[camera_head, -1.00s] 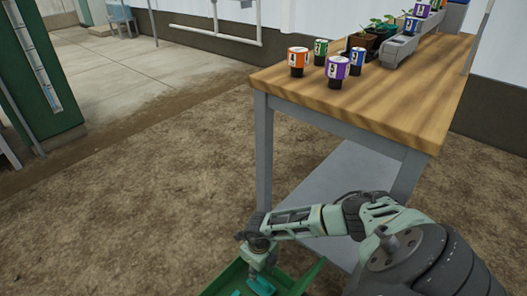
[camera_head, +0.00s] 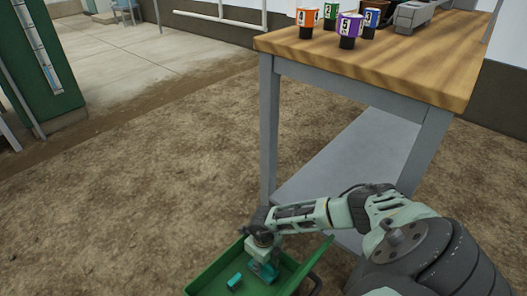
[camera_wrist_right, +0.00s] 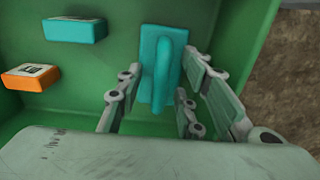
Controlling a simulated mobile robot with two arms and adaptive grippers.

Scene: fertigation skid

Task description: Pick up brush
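The brush, a teal block with a raised handle (camera_wrist_right: 163,68), lies in a green tray (camera_wrist_right: 225,22) in the right wrist view. My right gripper (camera_wrist_right: 162,85) is open, with its fingers on either side of the brush and a gap showing. In the head view my right gripper (camera_head: 262,256) reaches down into the green tray (camera_head: 212,272), and part of the teal brush (camera_head: 268,272) shows beneath it. My left gripper is not in view.
A teal block (camera_wrist_right: 74,30) and an orange block (camera_wrist_right: 32,77) lie in the tray left of the brush. A wooden-topped table (camera_head: 400,62) with several coloured, numbered cups stands behind my right arm. Bare soil (camera_head: 150,170) lies left of the tray.

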